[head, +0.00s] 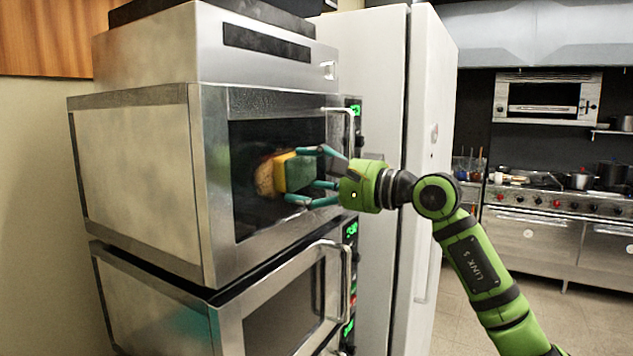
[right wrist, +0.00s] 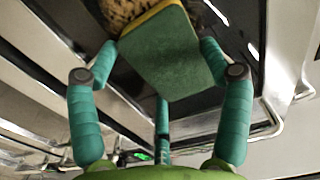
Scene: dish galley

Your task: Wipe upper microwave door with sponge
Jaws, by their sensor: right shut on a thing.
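The upper microwave (head: 145,165) has a dark glass door (head: 250,215) with a steel frame, and the door looks shut. My right gripper (head: 299,175) is shut on a sponge (head: 281,172) with a yellow layer and a green layer. The green side faces my gripper and the yellow side faces the door. In the right wrist view the fingers hold the sponge (right wrist: 165,58) at its sides. A brown speckled patch (head: 265,178) shows on the door just beyond the sponge and is partly hidden by it. I cannot tell whether the sponge touches the glass. My left gripper is out of view.
The upper door's handle (head: 350,128) stands out close to my right gripper. A second microwave (head: 285,305) with a large handle sits below. A white fridge (head: 375,60) stands to the right. A stove (head: 560,195) is farther back, with open floor before it.

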